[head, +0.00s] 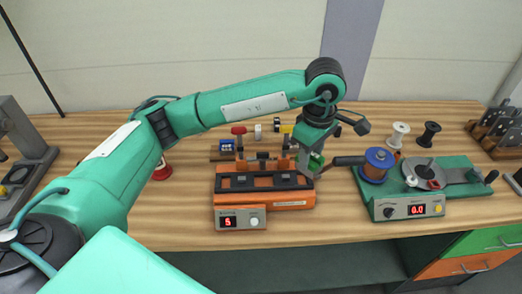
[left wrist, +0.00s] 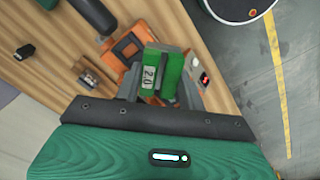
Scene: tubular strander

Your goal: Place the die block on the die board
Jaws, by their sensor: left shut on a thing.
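My left gripper (head: 311,162) is shut on a green die block (head: 316,164). The block is above and near the right end of an orange unit (head: 290,199) with dark slots on top. In the left wrist view, the die block (left wrist: 172,72) sits between the two fingers (left wrist: 162,84), with a white label reading 2.0 facing the camera. A brown board (head: 220,157), partly hidden behind the orange unit, may be the die board; a blue block (head: 226,145) is at it. I cannot tell whether the held block touches anything. My right gripper is not in view.
A dark-handled tool (head: 348,161) lies between the units. White (head: 400,130) and black (head: 430,131) spools stand behind. A grey machine (head: 25,150) is at far left. The table's front strip is clear.

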